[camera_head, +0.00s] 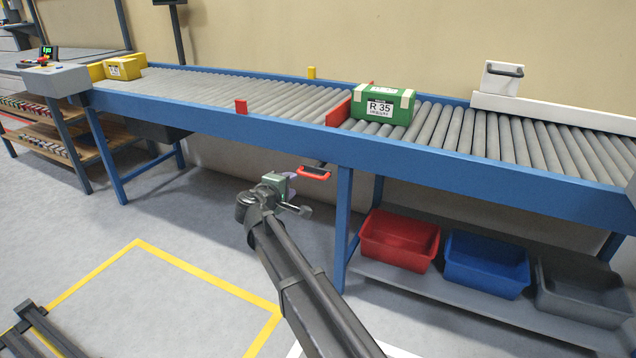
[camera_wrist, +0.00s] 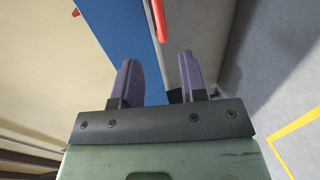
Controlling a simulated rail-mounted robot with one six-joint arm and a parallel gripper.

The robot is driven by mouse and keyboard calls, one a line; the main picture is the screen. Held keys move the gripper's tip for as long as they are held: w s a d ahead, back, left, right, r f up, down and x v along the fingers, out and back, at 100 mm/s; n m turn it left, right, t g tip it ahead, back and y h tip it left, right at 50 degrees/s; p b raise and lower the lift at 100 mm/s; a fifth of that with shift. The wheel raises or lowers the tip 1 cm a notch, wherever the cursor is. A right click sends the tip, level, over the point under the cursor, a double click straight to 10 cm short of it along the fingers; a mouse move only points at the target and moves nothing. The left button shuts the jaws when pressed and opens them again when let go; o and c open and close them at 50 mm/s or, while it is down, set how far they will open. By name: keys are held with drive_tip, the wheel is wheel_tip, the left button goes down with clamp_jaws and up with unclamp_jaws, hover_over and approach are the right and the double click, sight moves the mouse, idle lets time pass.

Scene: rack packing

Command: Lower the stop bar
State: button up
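The red stop bar (camera_head: 339,112) stands up above the rollers across the conveyor (camera_head: 250,115), against the left side of a green box labelled R 35 (camera_head: 382,104). A red handle (camera_head: 314,173) on a dark lever sticks out below the conveyor's blue front rail. My gripper (camera_head: 289,177) is just left of this handle, below the rail. In the wrist view my gripper (camera_wrist: 158,78) has its two purple fingers apart with nothing between them. The red handle (camera_wrist: 164,28) shows beyond the fingertips, apart from them, nearer the right finger.
A yellow box (camera_head: 124,67) is at the conveyor's left end, near a grey control box (camera_head: 55,80). A blue leg (camera_head: 343,225) stands right of my gripper. Red (camera_head: 399,240), blue (camera_head: 486,264) and grey (camera_head: 583,292) bins sit on a low shelf. A white fence (camera_head: 555,112) lines the far right edge.

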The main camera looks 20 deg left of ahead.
sight(306, 175)
drive_tip(key=b+x, duration=0.2)
drive_tip(key=x, duration=0.8)
drive_tip(key=shift+w+f, duration=0.1)
drive_tip(key=shift+w, duration=0.2)
drive_tip(key=shift+c, duration=0.2)
clamp_jaws()
